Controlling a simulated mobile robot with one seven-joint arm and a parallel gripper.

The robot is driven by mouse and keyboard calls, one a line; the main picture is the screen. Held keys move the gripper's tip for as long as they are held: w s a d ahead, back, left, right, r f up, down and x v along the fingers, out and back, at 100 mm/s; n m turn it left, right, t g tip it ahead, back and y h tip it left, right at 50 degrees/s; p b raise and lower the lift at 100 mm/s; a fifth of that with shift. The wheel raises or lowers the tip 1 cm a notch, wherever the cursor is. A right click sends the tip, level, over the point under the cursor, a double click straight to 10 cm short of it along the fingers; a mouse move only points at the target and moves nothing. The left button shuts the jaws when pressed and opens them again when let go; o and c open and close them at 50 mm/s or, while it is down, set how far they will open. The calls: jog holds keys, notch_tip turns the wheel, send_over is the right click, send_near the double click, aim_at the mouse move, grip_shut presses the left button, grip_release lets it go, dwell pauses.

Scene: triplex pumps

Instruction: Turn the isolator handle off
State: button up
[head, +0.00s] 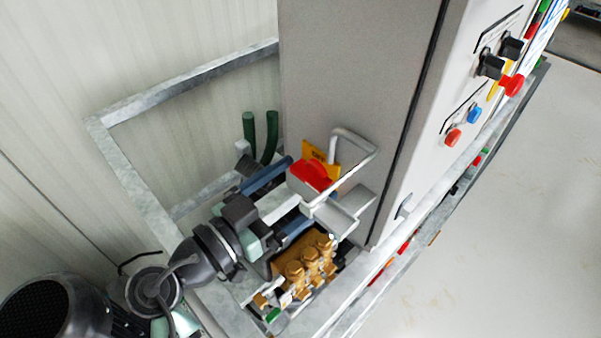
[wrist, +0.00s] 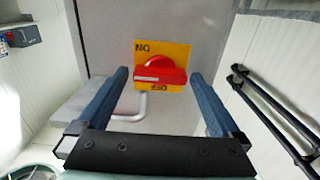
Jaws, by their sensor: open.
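The red isolator handle (head: 312,174) sits on a yellow plate (head: 316,151) on the side of the grey cabinet. In the wrist view the handle (wrist: 160,76) is a red bar lying nearly level, with a white stripe along its face. The yellow plate (wrist: 177,52) carries an upside-down ON at upper left and OFF at the bottom. My gripper (wrist: 158,75) is open, its blue fingers left and right of the handle with a gap on each side. It also shows in the head view (head: 297,190). I cannot tell how far the fingertips are from the plate.
A light grey bent guard rail (head: 356,143) stands around the handle. Brass pump parts (head: 305,268) lie below my gripper, and dark green hoses (head: 271,135) rise behind it. Buttons and knobs (head: 490,65) are on the cabinet front. Dark pipes (wrist: 275,110) run along the right wall.

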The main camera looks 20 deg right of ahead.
jog(key=shift+w+d, duration=0.1)
jog(key=shift+d, duration=0.15)
jog(key=c, duration=1.2)
jog(key=shift+o, duration=0.2)
